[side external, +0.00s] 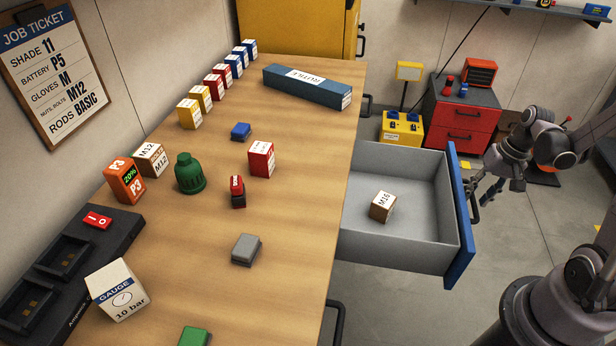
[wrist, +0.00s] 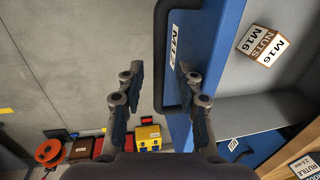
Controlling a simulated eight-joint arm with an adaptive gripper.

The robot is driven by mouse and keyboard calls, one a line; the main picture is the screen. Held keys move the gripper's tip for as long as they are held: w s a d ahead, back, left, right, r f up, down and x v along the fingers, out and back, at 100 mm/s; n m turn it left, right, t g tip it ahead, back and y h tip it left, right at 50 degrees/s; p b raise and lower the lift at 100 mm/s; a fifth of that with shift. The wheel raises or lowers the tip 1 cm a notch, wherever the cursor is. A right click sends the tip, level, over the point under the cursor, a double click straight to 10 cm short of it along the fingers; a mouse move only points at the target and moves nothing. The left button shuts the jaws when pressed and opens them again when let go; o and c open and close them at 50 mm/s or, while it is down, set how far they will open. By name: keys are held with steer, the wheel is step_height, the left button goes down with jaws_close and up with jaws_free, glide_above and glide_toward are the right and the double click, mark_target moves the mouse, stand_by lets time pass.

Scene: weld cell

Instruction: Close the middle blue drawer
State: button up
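The middle blue drawer (side external: 459,215) is pulled far out from the workbench; its grey inside holds an M16 nuts box (side external: 383,206). The blue front fills the middle of the wrist view (wrist: 215,40) and has a dark bar handle (wrist: 160,50). My gripper (side external: 487,188) is at the outer side of the front, by the handle. In the wrist view its two fingers (wrist: 160,72) are spread, one on each side of the handle bar, with no clear contact. The M16 box also shows in the wrist view (wrist: 262,45).
The workbench top (side external: 300,215) carries several small boxes, a green bottle (side external: 190,173) and a long blue rods box (side external: 308,85). A red cabinet (side external: 461,118) and a yellow unit (side external: 402,129) stand on the floor behind the drawer.

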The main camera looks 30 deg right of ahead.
jaws_close()
steer(key=w+a, duration=2)
steer(key=shift+w+a, duration=0.35)
steer(key=shift+c, duration=0.6)
jaws_free()
steer(key=shift+o, duration=0.9)
